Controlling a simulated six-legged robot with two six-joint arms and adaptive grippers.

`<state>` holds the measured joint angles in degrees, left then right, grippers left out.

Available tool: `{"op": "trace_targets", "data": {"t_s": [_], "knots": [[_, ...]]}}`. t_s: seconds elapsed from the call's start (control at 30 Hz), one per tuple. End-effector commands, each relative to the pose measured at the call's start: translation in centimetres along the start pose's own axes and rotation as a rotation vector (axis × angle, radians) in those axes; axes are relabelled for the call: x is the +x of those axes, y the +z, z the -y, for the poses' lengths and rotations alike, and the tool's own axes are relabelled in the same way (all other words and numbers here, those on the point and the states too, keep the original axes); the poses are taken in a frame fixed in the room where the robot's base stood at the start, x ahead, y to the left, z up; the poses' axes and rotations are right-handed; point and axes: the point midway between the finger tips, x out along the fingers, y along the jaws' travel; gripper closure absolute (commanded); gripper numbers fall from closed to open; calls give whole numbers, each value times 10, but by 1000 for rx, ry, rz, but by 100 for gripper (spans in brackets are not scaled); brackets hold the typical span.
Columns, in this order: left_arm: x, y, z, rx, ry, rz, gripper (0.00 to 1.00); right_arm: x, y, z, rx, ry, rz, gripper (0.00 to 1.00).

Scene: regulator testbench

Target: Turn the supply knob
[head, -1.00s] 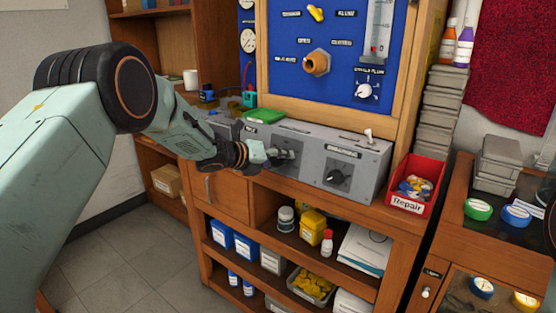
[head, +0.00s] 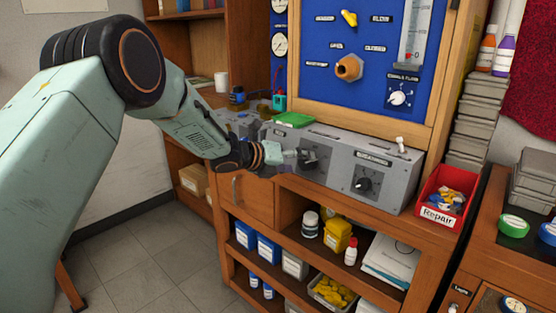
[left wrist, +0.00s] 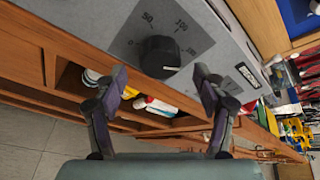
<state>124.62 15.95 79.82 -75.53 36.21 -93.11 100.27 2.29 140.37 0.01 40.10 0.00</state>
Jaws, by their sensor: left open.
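A grey control box (head: 335,170) sits on the wooden bench. It carries a dark left knob (head: 308,158) and a dark right knob (head: 366,184); I cannot read which is the supply knob. My left gripper (head: 288,158) is just left of and in front of the left knob, pointing at it. In the left wrist view, a round black knob (left wrist: 158,57) on a dark scale plate marked 50 and 100 lies beyond the open, empty fingers (left wrist: 162,82). A gap shows between fingertips and knob. My right gripper is not in view.
A blue panel (head: 375,30) with a brass fitting (head: 349,68) and gauges stands behind the box. A red Repair bin (head: 446,195) stands to its right. A green object (head: 293,119) lies at the box's back edge. Shelves with bottles and boxes are below.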

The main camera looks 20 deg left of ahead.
Motion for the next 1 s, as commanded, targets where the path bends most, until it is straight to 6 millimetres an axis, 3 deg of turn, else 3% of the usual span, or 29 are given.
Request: {"op": "trace_targets", "data": {"t_s": [0.2, 0.4, 0.6, 1.0], "knots": [[-42, 1, 1, -4, -3, 3, 29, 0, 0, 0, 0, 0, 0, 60], [-71, 1, 1, -2, -1, 3, 29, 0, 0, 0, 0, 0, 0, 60], [-82, 0, 1, 0, -1, 0, 29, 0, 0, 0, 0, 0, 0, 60], [-82, 0, 0, 1, -1, 0, 29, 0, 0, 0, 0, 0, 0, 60]]}}
